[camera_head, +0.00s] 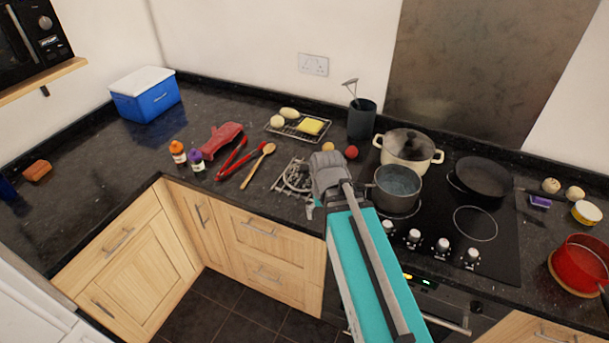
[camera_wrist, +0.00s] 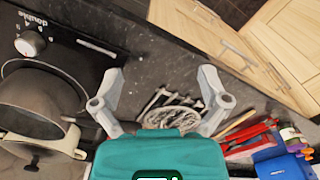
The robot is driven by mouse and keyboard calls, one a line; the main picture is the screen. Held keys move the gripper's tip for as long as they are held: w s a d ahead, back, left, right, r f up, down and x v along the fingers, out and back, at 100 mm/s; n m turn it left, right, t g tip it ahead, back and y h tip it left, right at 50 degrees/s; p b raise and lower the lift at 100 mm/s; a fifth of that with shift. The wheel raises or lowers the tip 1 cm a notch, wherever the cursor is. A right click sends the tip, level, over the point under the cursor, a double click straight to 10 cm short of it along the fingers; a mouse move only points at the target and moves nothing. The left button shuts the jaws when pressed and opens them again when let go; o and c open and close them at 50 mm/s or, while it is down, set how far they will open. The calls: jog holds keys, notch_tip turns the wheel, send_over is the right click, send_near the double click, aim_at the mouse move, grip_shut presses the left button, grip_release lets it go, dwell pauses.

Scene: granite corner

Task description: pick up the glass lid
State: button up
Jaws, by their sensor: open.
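The glass lid (camera_head: 407,143) lies on the cream two-handled pot (camera_head: 418,162) at the back left of the hob. It looks see-through with a dark knob; in the wrist view only part of the lid (camera_wrist: 30,163) shows at the lower left edge. My gripper (camera_head: 322,188) is open and empty, left of the pot and apart from it. In the wrist view its two fingers (camera_wrist: 160,88) stand wide apart over the counter, with a round metal rack (camera_wrist: 172,117) below and between them.
A grey saucepan (camera_head: 397,190) stands on the hob in front of the pot. A dark frying pan (camera_head: 484,178) is to the right. A dark utensil holder (camera_head: 361,120) stands behind, left of the pot. A lemon and a tomato (camera_head: 351,152) lie near it. Red tongs (camera_head: 233,158) lie left.

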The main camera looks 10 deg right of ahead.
aim_at(305, 166)
jog(key=w+r+m+p, duration=0.3)
jog(key=w+m, duration=0.4)
jog(key=w, duration=0.7)
jog(key=w+r+m+p, duration=0.3)
jog(key=w+m, duration=0.4)
jog(key=w, duration=0.7)
jog(key=shift+d+r+p, duration=0.2)
jog(key=shift+r+p, duration=0.1)
jog(key=shift+r, duration=0.1)
notch_tip(305, 166, down, 9)
jog(key=b, duration=0.8)
jog(key=shift+r+b, duration=0.2)
jog(key=shift+b, duration=0.15)
jog(key=shift+f, duration=0.1)
jog(key=shift+s+a+f+b, duration=0.1)
jog(key=shift+s+f+b, duration=0.05)
jog(key=shift+f+b, duration=1.15)
jog(key=shift+s+f+b, duration=0.1)
jog(key=shift+f+b, duration=1.1)
jog(key=shift+b, duration=0.1)
